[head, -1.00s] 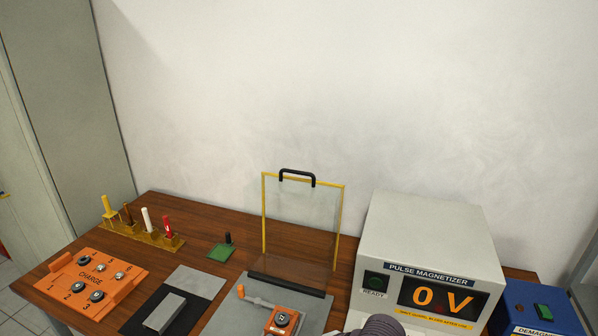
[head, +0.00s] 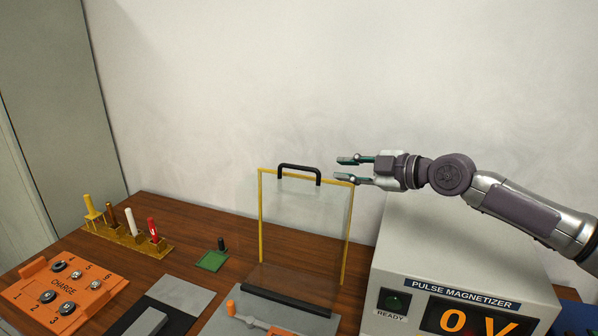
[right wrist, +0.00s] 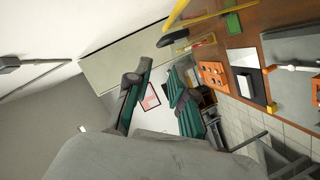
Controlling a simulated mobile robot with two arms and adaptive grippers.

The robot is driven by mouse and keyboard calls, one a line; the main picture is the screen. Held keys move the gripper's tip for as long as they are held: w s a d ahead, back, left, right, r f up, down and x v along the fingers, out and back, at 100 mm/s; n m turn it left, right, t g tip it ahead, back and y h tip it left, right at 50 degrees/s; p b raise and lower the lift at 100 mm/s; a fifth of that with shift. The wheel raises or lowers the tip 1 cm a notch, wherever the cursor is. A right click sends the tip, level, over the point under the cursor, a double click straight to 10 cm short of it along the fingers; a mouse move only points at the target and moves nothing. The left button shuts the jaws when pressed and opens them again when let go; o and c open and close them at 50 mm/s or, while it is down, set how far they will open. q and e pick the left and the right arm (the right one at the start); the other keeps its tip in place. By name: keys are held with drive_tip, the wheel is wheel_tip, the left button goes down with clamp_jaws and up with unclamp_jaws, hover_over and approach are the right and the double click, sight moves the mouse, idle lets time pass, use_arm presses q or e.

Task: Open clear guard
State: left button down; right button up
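The clear guard (head: 303,225) is a see-through panel with yellow side posts and a black handle (head: 300,171) on its top edge. It stands upright at the back of the grey base plate. My right gripper (head: 345,169) is open and empty, just right of the handle at about its height in the head view, fingers pointing left. In the right wrist view, the open fingers (right wrist: 158,84) show with nothing between them; the black handle (right wrist: 173,37) and a yellow edge lie beyond the tips. My left gripper is not in view.
The pulse magnetizer (head: 455,270) stands below my right forearm. An orange charge block (head: 65,292), a yellow rack (head: 126,239) with several coloured pegs and a green pad (head: 212,261) are on the left of the wooden table. The wall behind is bare.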

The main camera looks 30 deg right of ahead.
sight(304, 168)
drive_tip(key=p+x, duration=0.3)
drive_tip(key=shift+w+r, duration=0.15)
drive_tip(key=shift+w, duration=0.15)
drive_tip(key=p+x, duration=0.1)
drive_tip(key=x, duration=0.3)
drive_tip(key=p+x, duration=0.2)
drive_tip(key=x, duration=0.3)
drive_tip(key=shift+a+f+p, duration=0.1)
drive_tip(key=shift+f+p, duration=0.15)
drive_tip(key=shift+p, duration=0.05)
drive_tip(key=shift+w+a+f, duration=0.25)
drive_tip(key=shift+w, duration=0.2)
clamp_jaws()
